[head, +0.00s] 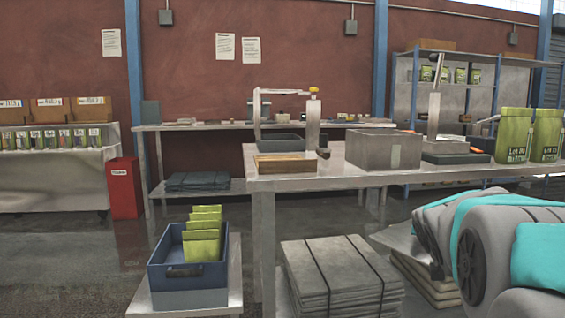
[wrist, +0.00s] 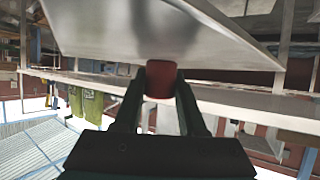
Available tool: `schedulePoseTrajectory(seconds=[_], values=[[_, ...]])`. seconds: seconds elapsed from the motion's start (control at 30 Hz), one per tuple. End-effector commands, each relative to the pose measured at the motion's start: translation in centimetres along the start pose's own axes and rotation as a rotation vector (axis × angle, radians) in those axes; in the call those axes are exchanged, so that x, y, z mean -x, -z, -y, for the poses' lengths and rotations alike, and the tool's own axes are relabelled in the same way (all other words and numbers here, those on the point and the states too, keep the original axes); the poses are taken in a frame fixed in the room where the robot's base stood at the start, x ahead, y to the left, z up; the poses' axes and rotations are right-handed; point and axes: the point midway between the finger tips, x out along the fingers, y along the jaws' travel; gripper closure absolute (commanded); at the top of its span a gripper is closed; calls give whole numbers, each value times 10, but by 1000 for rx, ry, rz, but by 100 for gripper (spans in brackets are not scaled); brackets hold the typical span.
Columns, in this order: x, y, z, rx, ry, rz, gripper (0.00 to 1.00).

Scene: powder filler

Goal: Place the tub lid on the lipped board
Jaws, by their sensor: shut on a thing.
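My gripper (wrist: 160,88) is shut on a red knob (wrist: 160,78) in the wrist view. The knob meets a wide, flat grey metal plate (wrist: 150,35), which looks like the tub lid; part of it runs out of the picture. The wrist picture is upside down, so the plate lies under my fingers. The head view does not show my gripper or the lid. In the head view a low wooden board (head: 286,166), apparently the lipped board, lies at the table's front left corner. The grey tub (head: 365,157) stands open-topped right of it.
The metal table (head: 330,182) also carries a dark-based device (head: 455,157) and green pouches (head: 547,135). A blue crate (head: 190,270) of pouches stands low at left. Strapped grey sheets (head: 340,275) are stacked in front. A narrow strip of tabletop between board and tub is clear.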

Motion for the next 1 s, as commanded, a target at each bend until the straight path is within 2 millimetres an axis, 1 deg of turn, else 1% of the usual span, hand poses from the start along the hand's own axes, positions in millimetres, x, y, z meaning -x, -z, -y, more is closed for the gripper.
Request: schedulePoseTrajectory(seconds=[0.03, 0.37, 0.4, 0.5, 0.57, 0.6, 0.7, 0.8, 1.0], values=[[-9, -22, 16, 17, 27, 10, 100], [-61, -138, 121, 104, 205, 10, 100], [-67, -152, 133, 114, 225, 11, 100], [-82, -184, 161, 137, 274, 11, 100], [-89, -198, 176, 148, 300, 8, 100], [-94, -210, 186, 156, 317, 9, 100], [-104, -231, 206, 171, 351, 6, 100], [-112, -248, 223, 184, 380, 4, 100], [-124, -274, 246, 202, 419, 2, 100]])
